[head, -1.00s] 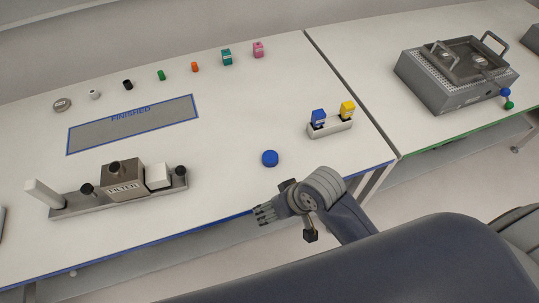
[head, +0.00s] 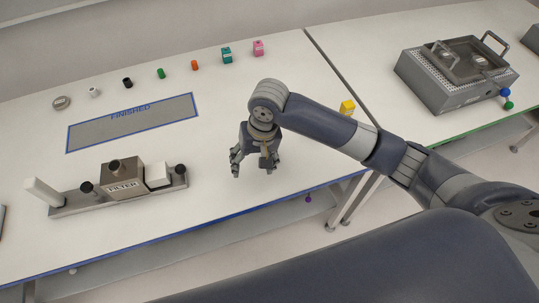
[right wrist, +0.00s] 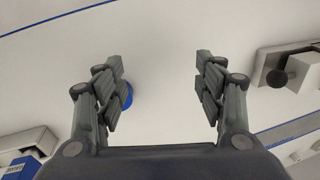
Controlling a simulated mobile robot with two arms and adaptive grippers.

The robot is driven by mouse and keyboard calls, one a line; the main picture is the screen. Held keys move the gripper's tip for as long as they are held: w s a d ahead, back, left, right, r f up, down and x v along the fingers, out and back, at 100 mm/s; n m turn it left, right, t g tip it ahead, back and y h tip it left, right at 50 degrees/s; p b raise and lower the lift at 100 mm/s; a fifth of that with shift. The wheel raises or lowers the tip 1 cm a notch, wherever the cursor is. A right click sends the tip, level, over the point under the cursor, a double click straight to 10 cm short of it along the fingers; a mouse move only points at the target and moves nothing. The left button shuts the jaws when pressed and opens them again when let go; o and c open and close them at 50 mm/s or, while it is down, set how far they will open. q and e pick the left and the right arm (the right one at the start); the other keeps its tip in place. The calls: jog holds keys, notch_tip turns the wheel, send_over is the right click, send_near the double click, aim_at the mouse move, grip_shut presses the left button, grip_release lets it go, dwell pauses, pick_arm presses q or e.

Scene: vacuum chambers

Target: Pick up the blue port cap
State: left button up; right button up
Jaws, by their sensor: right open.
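The blue port cap (right wrist: 128,92) shows in the right wrist view on the white table, partly hidden behind the left finger. In the head view it is hidden by my right gripper and arm. My right gripper (head: 253,172) hangs over the table, fingers pointing down, open and empty. In the right wrist view its fingers (right wrist: 160,75) are wide apart, with the cap close to the left finger rather than centred. I cannot tell the height gap. My left gripper is not in view.
The FILTER fixture (head: 122,181) stands left of the gripper. A yellow block (head: 347,107) shows behind my arm; a blue block (right wrist: 22,168) shows at the wrist view's lower left. The FINISHED mat (head: 132,124) and several small parts lie farther back. A metal chamber (head: 457,78) stands right.

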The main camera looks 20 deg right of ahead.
jog(key=w+d+r+m+h, duration=0.2)
jog(key=w+d+r+m, duration=0.25)
jog(key=d, duration=0.25)
jog(key=shift+g, duration=0.3)
jog(key=f, duration=0.2)
jog(key=w+f, duration=0.1)
jog(key=f, duration=0.1)
jog(key=shift+d+f+p, duration=0.1)
jog(key=shift+p, duration=0.2)
jog(key=f, duration=0.1)
jog(key=f+p, duration=0.1)
jog(key=f, duration=0.2)
jog(key=shift+w+a+f, duration=0.1)
jog(key=shift+a+f, duration=0.25)
jog(key=shift+f, duration=0.5)
jog(key=c, duration=0.8)
